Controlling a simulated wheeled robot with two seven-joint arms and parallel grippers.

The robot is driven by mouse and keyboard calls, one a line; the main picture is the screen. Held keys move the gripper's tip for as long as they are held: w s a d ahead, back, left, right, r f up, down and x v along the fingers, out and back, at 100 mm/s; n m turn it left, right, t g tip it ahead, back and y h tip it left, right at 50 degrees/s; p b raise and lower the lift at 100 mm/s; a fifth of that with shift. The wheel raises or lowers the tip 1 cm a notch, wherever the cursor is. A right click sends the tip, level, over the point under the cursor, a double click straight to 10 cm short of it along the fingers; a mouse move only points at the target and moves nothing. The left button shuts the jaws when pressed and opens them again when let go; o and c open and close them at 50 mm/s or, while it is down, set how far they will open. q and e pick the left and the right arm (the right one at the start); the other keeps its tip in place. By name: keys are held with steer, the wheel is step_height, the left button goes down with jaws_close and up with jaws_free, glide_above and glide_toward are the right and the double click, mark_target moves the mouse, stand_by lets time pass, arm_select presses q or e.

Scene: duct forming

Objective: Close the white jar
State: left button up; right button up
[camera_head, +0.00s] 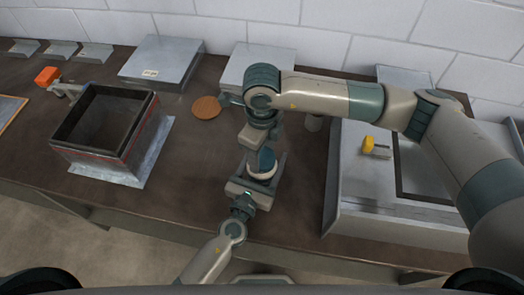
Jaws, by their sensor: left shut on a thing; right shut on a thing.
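The white jar (261,175) stands upright near the middle of the bench, small in the head view, with a dark blue lid (267,159) at its top. My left gripper (264,172) comes from below and is shut around the jar's body, one finger on each side. My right gripper (262,146) reaches in from the right and points down over the jar. It is shut at the blue lid; its fingertips are partly hidden. I cannot tell whether the lid sits fully down on the jar.
A dark open square duct (150,150) stands at the left on a metal sheet. A round brown disc (206,107) lies behind the grippers. Grey metal boxes (162,62) line the back. A large metal unit (355,205) with a yellow-handled tool (376,147) is at the right.

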steer(key=m, duration=2.9)
steer(key=shift+w, duration=0.1)
steer(key=o, duration=1)
